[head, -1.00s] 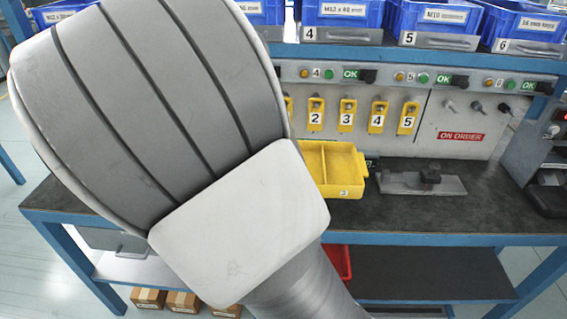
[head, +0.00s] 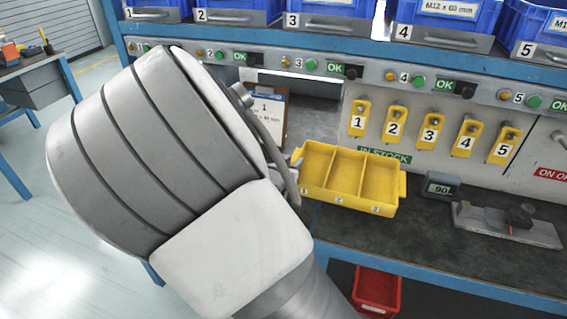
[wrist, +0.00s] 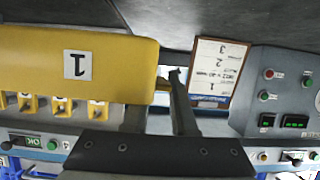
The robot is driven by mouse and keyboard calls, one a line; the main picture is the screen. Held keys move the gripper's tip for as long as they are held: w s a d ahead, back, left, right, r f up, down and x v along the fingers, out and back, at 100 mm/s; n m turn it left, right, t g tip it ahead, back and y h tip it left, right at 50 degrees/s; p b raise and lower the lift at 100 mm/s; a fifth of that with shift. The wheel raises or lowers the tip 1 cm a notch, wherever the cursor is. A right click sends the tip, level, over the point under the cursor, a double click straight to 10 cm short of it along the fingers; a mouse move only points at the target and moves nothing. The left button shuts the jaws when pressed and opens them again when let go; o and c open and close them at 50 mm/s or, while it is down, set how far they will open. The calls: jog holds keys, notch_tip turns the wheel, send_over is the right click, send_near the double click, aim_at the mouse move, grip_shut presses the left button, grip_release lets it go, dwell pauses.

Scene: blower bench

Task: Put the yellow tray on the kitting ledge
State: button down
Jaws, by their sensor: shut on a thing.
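The yellow tray (head: 349,192) has three open compartments with number labels on its front. In the head view it is over the dark bench, left of the small "90" display. My gripper (head: 296,178) is at the tray's left end, mostly hidden behind my arm. In the wrist view, which looks upside down, my gripper (wrist: 155,105) is shut on the tray's end beside the label "1" on the yellow tray (wrist: 45,60). I cannot tell for sure whether the tray is clear of the bench. I cannot pick out the kitting ledge with certainty.
A "90" display (head: 440,186) and a grey plate with a dark knob (head: 508,226) are right of the tray. A clipboard (head: 268,118) stands behind my gripper. Yellow numbered tags (head: 430,132) hang behind; blue bins (head: 335,14) line the shelf above. A red bin (head: 376,290) is below.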

jog(key=a+f, duration=0.1)
jog(key=w+a+f, duration=0.1)
jog(key=a, duration=0.2)
jog(key=shift+w+a+f+b, duration=0.2)
jog(key=shift+a+f+b, duration=0.1)
jog(key=shift+f, duration=0.1)
notch_tip(320, 180, down, 4)
jog(key=b, duration=0.2)
jog(key=shift+f+b, duration=0.1)
jog(key=shift+b, duration=0.2)
jog(key=c, duration=0.7)
grip_release()
